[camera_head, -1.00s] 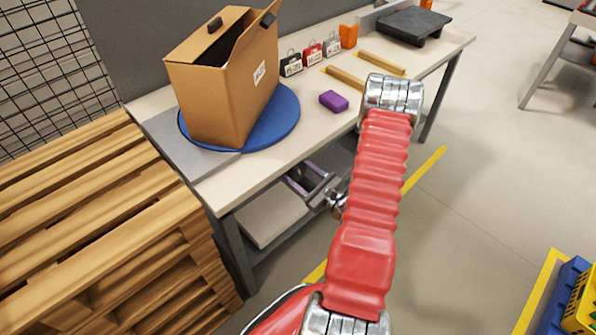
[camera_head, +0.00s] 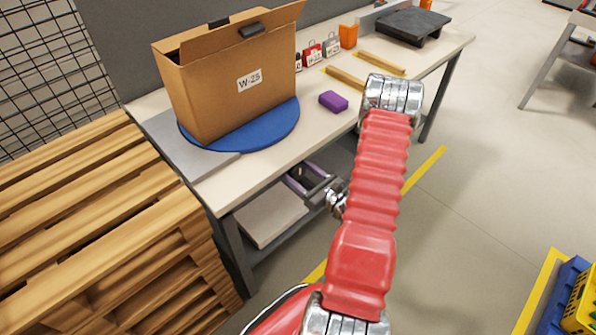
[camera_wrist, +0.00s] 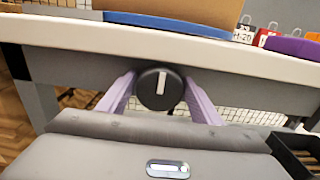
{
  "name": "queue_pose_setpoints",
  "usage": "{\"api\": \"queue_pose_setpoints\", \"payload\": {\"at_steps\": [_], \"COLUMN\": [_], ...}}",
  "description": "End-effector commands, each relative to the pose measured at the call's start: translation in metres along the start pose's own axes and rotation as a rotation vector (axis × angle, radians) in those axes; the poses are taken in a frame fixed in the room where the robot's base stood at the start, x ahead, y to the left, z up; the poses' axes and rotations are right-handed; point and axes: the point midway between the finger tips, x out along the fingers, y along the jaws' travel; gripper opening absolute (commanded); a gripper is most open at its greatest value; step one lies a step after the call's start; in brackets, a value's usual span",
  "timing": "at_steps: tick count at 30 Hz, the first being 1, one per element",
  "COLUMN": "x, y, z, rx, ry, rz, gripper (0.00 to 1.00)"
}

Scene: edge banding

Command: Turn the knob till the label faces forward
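A black round knob (camera_wrist: 160,90) with a white line, close to upright, sits on the front of the workbench in the wrist view. My gripper (camera_wrist: 160,84) has a purple finger at each side of it, and they appear to be shut on it.
A purple block (camera_head: 333,101), several tags (camera_head: 314,54) and two wooden strips (camera_head: 380,63) lie or stand on the bench (camera_head: 300,141) right of the turntable. Stacked wooden pallets (camera_head: 100,210) are close on the left. Open floor lies to the right.

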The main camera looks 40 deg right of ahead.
Motion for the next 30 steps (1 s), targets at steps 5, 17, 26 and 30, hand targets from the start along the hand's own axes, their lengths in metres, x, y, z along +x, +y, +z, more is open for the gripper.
{"api": "queue_pose_setpoints", "payload": {"at_steps": [5,17,26,30], "x": [0.0,-0.008,-0.042,-0.059], "y": [0.0,-0.001,-0.002,-0.001], "z": [0.0,0.0,0.0,0.0], "rx": [-0.001,-0.001,-0.001,0.001], "ry": [0.0,0.0,0.0,0.0], "rz": [0.0,-0.002,-0.005,-0.004], "gripper": [0.69,0.69,0.69,0.69]}}
